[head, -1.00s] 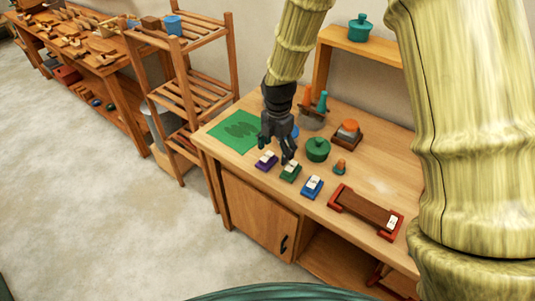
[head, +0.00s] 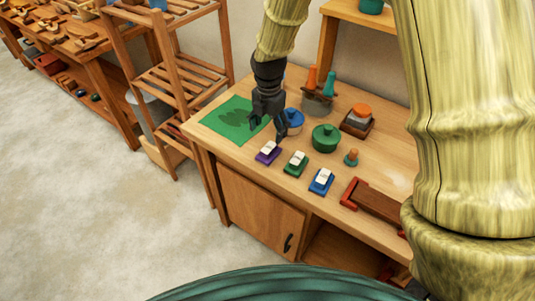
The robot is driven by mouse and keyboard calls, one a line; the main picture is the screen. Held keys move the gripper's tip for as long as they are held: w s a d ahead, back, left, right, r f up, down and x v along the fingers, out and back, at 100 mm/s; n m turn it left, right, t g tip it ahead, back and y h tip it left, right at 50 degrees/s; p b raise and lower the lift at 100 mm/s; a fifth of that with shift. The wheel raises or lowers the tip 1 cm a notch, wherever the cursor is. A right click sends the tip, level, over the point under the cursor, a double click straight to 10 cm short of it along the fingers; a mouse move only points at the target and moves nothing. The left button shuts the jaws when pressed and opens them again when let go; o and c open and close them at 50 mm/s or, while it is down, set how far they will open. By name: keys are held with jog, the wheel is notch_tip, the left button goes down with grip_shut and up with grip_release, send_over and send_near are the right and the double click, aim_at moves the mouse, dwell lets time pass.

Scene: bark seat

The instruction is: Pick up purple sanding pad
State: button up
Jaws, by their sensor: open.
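The purple sanding pad (head: 267,153) lies on the wooden bench top near its front edge, with a pale block or label on top. It is the leftmost of three similar pads in a row. My black gripper (head: 267,131) is open, just above and behind the purple pad in the head view. Its fingers point down and appear empty. I cannot tell the exact height of the fingertips above the pad.
A green pad (head: 295,164) and a blue pad (head: 321,181) lie to the right. A green mat (head: 226,121) is left. A wooden tray with red ends (head: 376,204) is further right.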

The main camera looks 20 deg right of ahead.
aim_at(269, 146)
jog(key=shift+f+p, duration=0.75)
jog(key=shift+f, duration=1.95)
jog(key=shift+w+d+f+p, duration=0.1)
jog(key=shift+f+p, duration=0.95)
jog(key=shift+f, duration=0.35)
jog(key=shift+f+p, duration=0.3)
jog(key=shift+f, duration=0.9)
jog(key=c, duration=1.2)
jog(key=shift+r, duration=0.1)
jog(key=shift+r+b, duration=0.85)
jog(key=shift+r, duration=0.25)
jog(key=s+a+r+b, duration=0.1)
jog(key=s, duration=0.4)
jog(key=s+a+b, duration=0.2)
jog(key=s, duration=0.3)
jog(key=s+a+r+b, duration=0.1)
jog(key=s+b, duration=0.1)
jog(key=s, duration=0.3)
jog(key=shift+s+a+r, duration=0.2)
jog(key=shift+r, duration=0.15)
